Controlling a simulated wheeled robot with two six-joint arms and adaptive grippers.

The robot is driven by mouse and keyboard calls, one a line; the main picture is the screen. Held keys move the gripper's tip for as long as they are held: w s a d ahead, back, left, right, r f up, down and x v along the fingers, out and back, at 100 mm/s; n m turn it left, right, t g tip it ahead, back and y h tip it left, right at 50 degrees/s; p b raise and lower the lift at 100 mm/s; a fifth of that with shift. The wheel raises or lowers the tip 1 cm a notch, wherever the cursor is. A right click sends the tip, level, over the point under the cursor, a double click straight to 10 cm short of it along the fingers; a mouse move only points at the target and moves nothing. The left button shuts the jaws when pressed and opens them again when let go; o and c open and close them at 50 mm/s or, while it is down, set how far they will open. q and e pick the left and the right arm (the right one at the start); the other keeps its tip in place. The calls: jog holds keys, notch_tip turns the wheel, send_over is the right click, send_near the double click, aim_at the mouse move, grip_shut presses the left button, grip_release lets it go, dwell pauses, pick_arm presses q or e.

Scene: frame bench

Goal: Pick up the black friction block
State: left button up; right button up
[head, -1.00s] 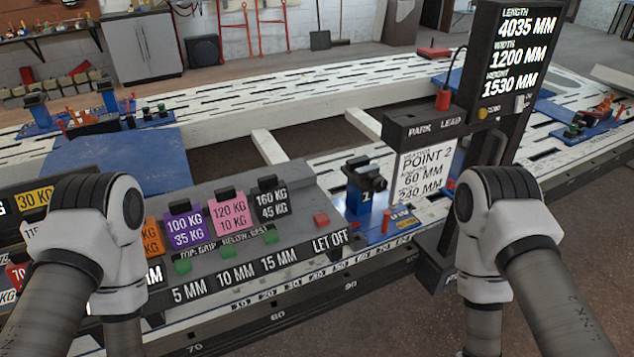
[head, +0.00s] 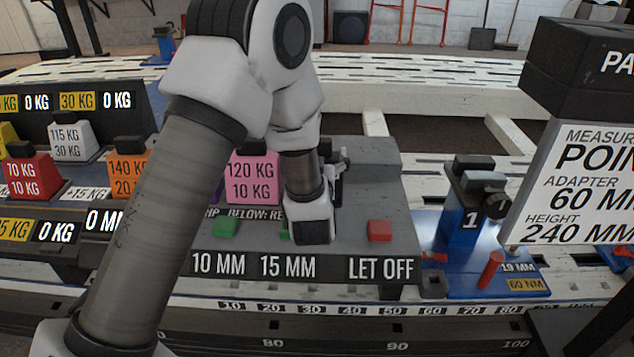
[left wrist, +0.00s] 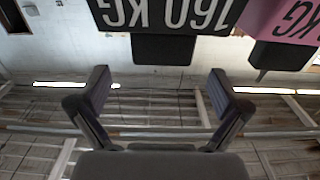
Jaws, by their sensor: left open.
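The black friction block (left wrist: 165,15), lettered 160 KG, shows upside down at the top of the left wrist view. Its dark tab (left wrist: 163,48) points down there, toward the space between the fingers. My left gripper (left wrist: 160,85) is open and empty, its two fingers spread, with the tab apart from both. In the head view my left gripper (head: 337,185) is at the row of blocks, right of the pink 120 KG block (head: 253,180). My arm and gripper hide most or all of the black block there. My right gripper is out of view.
A grey console (head: 375,190) carries a red button (head: 380,230) and green buttons. Orange, white and red blocks stand to the left. A blue clamp (head: 463,215) and a measuring sign (head: 580,185) stand to the right.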

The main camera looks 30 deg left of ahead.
pick_arm(q)
jog(key=x, duration=0.3)
jog(key=shift+w+a+f+b, duration=0.1)
jog(key=shift+a+f+b, duration=0.05)
jog(key=shift+a+b, duration=0.15)
jog(key=shift+w+a, duration=0.1)
jog(key=shift+w, duration=0.25)
jog(key=c, duration=1.9)
jog(key=shift+o, duration=0.2)
notch_tip(320, 180, up, 9)
jog(key=p, duration=0.3)
jog(key=shift+r, duration=0.2)
jog(key=shift+r+p, duration=0.3)
jog(key=shift+r, duration=0.15)
